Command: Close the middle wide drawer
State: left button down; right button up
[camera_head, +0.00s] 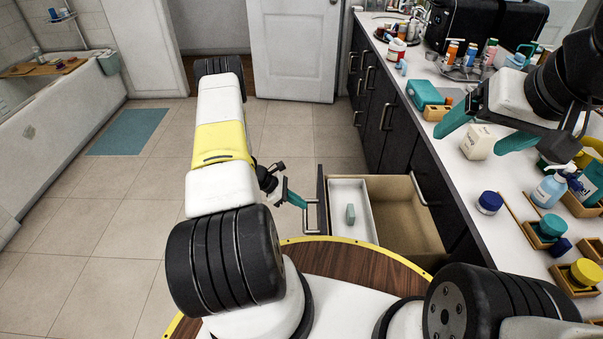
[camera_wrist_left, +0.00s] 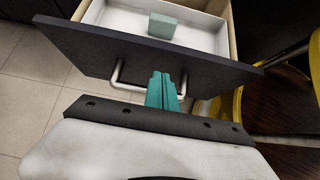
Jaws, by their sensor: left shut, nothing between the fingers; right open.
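The middle wide drawer (camera_head: 405,205) is pulled out from the dark vanity, with a white tray (camera_head: 363,222) inside holding a small green block (camera_head: 350,214). Its dark front (camera_wrist_left: 150,57) and metal bar handle (camera_wrist_left: 119,78) show in the left wrist view. My left gripper (camera_head: 303,203) is at the outer side of the drawer front, by the handle. In the left wrist view its teal fingers (camera_wrist_left: 162,88) are together, with nothing between them, overlapping the handle; whether they touch it I cannot tell. My right gripper (camera_head: 484,130) is open and empty above the countertop.
The white countertop (camera_head: 455,185) on the right is crowded with bottles, jars and wooden trays. A white carton (camera_head: 478,142) stands below my right gripper. A bathtub (camera_head: 55,120) and teal mat (camera_head: 128,131) are at left. The tiled floor between is clear.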

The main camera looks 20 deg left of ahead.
pick_arm(q)
jog(key=shift+w+d+f, duration=0.1)
jog(key=shift+w+d, duration=0.1)
jog(key=shift+d, duration=0.5)
jog(key=shift+w+d+f, duration=0.1)
jog(key=shift+w+d, duration=0.15)
jog(key=shift+d, duration=0.45)
jog(key=shift+w+d+f, duration=0.1)
jog(key=shift+w+d, duration=0.1)
jog(key=shift+d, duration=0.5)
jog(key=shift+r, duration=0.1)
jog(key=w+d, duration=0.3)
jog(key=d, duration=0.8)
jog(key=w+d, duration=0.3)
jog(key=d, duration=0.9)
jog(key=w+d, duration=0.4)
jog(key=d, duration=0.7)
jog(key=shift+d, duration=0.2)
